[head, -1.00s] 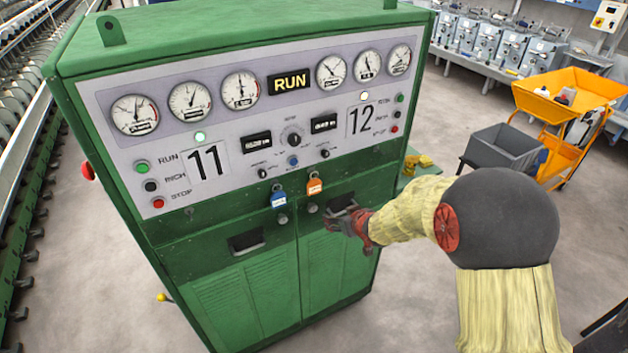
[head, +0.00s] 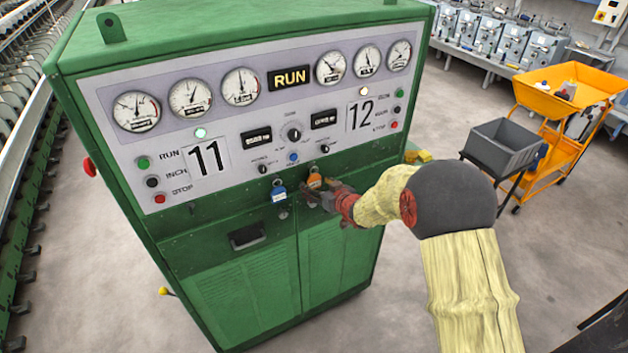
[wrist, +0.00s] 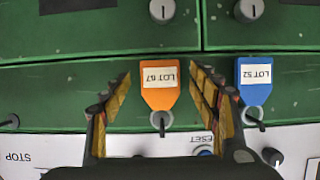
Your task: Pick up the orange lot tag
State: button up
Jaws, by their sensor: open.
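The orange lot tag (wrist: 164,82) hangs on the green cabinet front, marked LOT 67 and upside down in the wrist view. My gripper (wrist: 163,80) is open, with a finger on each side of the tag and a gap to it on both sides. In the head view the orange tag (head: 314,181) shows just above my gripper (head: 310,196), which partly covers its lower part. A blue tag marked LOT 52 (wrist: 256,82) hangs beside it, just outside one finger. The blue tag also shows in the head view (head: 278,193).
The green cabinet (head: 240,290) carries a panel of gauges, knobs and buttons (head: 220,150) above the tags. Knobs stand close around the tags. A grey bin (head: 505,147) and an orange cart (head: 560,95) stand to the right, apart from the cabinet.

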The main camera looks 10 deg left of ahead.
jog(key=shift+w+a+f, duration=0.15)
jog(key=shift+w+a, duration=0.15)
jog(key=shift+w, duration=0.1)
jog(key=shift+c, duration=0.3)
jog(key=c, duration=1.1)
jog(key=shift+o, duration=0.2)
jog(key=shift+r, duration=0.7)
jog(key=s+d+b, duration=0.3)
jog(key=s+d, duration=0.7)
jog(key=s, duration=0.5)
jog(key=shift+r, duration=0.25)
